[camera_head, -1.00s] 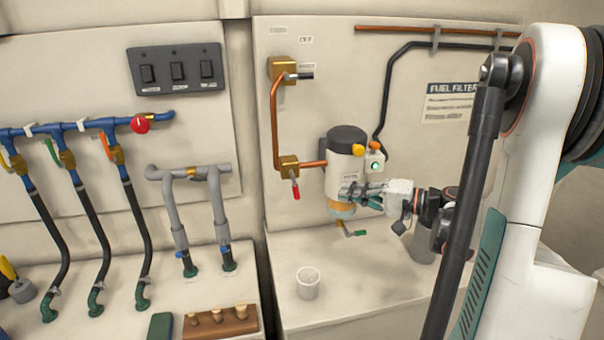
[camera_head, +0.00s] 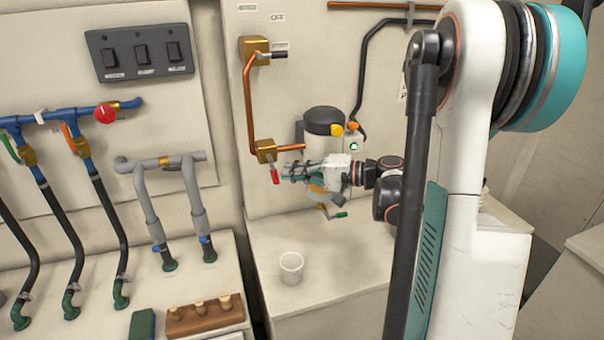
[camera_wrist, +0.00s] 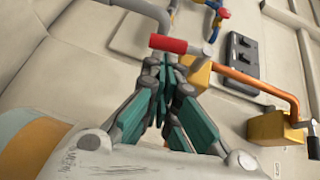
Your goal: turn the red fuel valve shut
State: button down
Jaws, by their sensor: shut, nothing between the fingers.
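The red fuel valve's handle (camera_head: 275,177) hangs down, slightly tilted, from a brass valve body (camera_head: 265,151) at the lower end of a copper pipe. In the wrist view the red handle (camera_wrist: 167,43) lies just beyond my fingertips, with its brass body (camera_wrist: 198,76) right behind them. My gripper (camera_head: 284,173) is shut and empty, its fingers pointing left, close to the right side of the handle. In the wrist view the shut fingers of my gripper (camera_wrist: 166,68) appear just below the red grip; I cannot tell whether they touch it.
The fuel filter (camera_head: 322,140), partly hidden by my gripper, stands close behind it. A green-tipped lever (camera_head: 338,214) sticks out below. Another brass valve with a black-tipped handle (camera_head: 279,53) is above. A white cup (camera_head: 291,268) stands on the counter, otherwise clear there.

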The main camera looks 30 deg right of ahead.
jog(key=shift+a, duration=0.1)
jog(key=shift+w+a+f+b, duration=0.1)
jog(key=shift+a+f+b, duration=0.4)
jog(key=shift+a+b, duration=0.15)
